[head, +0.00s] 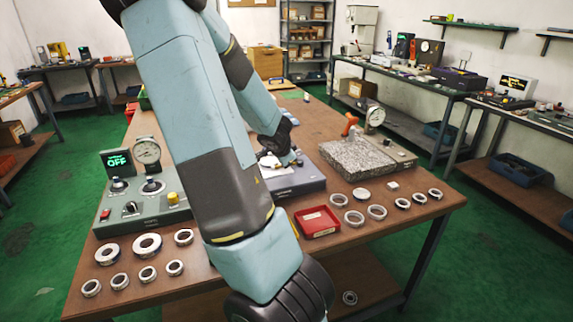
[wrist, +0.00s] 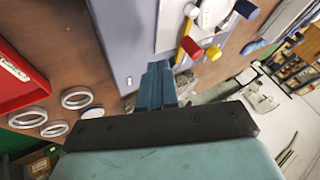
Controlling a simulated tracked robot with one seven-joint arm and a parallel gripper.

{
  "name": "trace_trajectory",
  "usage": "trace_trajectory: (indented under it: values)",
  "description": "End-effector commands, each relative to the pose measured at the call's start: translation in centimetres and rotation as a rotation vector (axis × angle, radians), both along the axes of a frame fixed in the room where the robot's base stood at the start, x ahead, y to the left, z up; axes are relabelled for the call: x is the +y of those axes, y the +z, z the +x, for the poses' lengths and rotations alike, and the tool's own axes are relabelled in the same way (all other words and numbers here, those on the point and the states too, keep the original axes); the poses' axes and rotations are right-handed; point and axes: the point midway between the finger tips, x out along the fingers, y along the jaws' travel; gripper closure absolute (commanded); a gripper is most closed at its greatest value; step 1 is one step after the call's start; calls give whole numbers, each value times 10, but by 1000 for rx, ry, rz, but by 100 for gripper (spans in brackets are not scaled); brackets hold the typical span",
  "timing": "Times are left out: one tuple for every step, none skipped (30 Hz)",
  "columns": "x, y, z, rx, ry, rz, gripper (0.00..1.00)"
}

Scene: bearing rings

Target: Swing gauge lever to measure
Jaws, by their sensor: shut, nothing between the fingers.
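An orange-handled lever (head: 350,124) stands beside a dial gauge (head: 375,116) at the granite block (head: 366,157), right of the arm. A second dial gauge (head: 147,150) stands on the grey control box at left. My gripper (head: 294,160) is low over the blue-grey box (head: 297,181) at the table's middle, partly hidden by my arm. In the wrist view my gripper (wrist: 157,68) is shut and empty beside that box's grey surface. Ahead of it are a yellow bar, a red knob (wrist: 192,47) and a blue knob (wrist: 247,9). I cannot tell whether the fingers touch anything.
A red tray (head: 318,221) and several loose rings (head: 354,218) lie along the table's front right. More rings (head: 147,245) lie at front left, before the control box (head: 165,208) with its green OFF display. The table's back is mostly clear.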

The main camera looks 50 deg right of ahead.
Motion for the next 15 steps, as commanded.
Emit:
trace_trajectory:
  values:
    - [3,5,-1,-4,3,0,100]
    - [5,8,-2,-2,0,0,100]
    - [7,11,-3,-3,0,1,100]
    - [9,14,-4,-4,1,1,100]
    - [11,16,-5,-3,1,1,100]
    - [12,19,-6,-3,-1,1,100]
    - [14,22,-7,-3,-1,1,100]
    - [15,24,-7,-3,0,1,100]
    - [17,27,-8,-3,-1,1,100]
    - [19,29,-9,-4,-2,1,100]
    - [20,31,-10,-3,-1,1,100]
    - [22,34,-11,-3,0,1,100]
    - [24,36,-11,-3,-1,1,100]
    - [25,38,-12,-3,-1,1,100]
    - [26,40,-13,-2,-3,2,100]
